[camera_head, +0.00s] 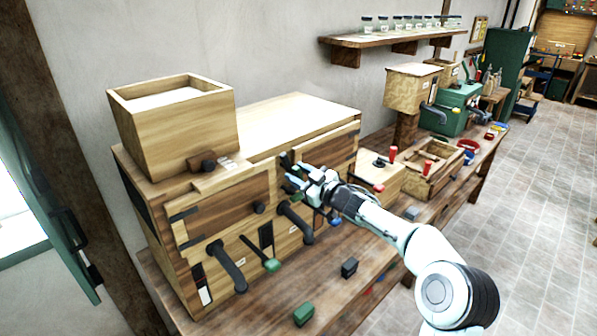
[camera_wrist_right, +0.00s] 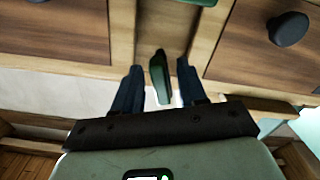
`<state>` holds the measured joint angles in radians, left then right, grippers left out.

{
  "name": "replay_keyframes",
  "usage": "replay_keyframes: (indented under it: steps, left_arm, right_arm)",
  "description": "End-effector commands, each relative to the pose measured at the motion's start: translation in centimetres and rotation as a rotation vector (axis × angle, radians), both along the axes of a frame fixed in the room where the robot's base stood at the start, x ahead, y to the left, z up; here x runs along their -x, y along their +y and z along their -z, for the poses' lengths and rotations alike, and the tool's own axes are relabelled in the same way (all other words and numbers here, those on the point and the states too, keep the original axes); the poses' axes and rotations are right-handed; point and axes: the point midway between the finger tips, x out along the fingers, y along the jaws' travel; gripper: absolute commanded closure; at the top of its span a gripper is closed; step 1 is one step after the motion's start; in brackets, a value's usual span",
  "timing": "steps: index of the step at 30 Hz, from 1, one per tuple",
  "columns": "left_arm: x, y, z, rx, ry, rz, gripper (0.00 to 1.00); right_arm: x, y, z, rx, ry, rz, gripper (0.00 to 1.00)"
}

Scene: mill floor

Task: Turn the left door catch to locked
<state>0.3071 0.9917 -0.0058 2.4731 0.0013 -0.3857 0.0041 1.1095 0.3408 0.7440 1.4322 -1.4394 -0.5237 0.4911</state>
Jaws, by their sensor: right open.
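The wooden cabinet has a left door (camera_head: 228,208) with dark hinge straps at its left and a black knob (camera_head: 258,207) at its right. The door looks closed. My right gripper (camera_head: 297,182) is at the cabinet front, right of that knob, by the post between the doors. In the right wrist view, my right gripper (camera_wrist_right: 160,90) is open, with a green-faced catch (camera_wrist_right: 161,74) upright between its fingers. I see no clear grip on it. Which door this catch serves, I cannot tell. A second green piece (camera_wrist_right: 198,2) shows at the top edge. My left gripper is out of view.
Black curved spouts (camera_head: 227,267) and a green-handled lever (camera_head: 262,254) stick out below the doors. A green block (camera_head: 304,314) and a dark block (camera_head: 349,267) lie on the bench. An open wooden box (camera_head: 172,135) stands on the cabinet. The tiled floor at right is clear.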

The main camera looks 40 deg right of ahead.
Motion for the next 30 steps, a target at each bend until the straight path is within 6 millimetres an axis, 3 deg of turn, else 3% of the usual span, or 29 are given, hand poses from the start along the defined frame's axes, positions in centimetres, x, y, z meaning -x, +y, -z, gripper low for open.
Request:
replay_keyframes:
  steps: [9, 10, 13, 14, 23, 30]
  left_arm:
    - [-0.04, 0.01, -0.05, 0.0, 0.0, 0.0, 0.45]
    - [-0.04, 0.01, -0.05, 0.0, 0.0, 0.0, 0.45]
    - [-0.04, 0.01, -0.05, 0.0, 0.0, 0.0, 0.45]
    - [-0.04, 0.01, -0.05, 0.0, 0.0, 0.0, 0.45]
    - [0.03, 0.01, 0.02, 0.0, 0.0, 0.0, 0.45]
    - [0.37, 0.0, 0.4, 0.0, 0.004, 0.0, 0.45]
  right_arm:
    - [-0.26, 0.0, 0.12, 0.0, 0.001, 0.0, 0.58]
    - [-0.26, 0.0, 0.12, 0.0, 0.001, 0.0, 0.65]
    - [-0.25, 0.0, 0.12, 0.0, 0.001, 0.0, 0.98]
    - [-0.25, 0.0, 0.12, 0.0, 0.001, 0.0, 1.0]
    - [-0.24, -0.01, 0.13, 0.018, 0.0, 0.001, 1.0]
    - [-0.25, 0.02, 0.11, 0.127, -0.01, 0.0, 1.0]
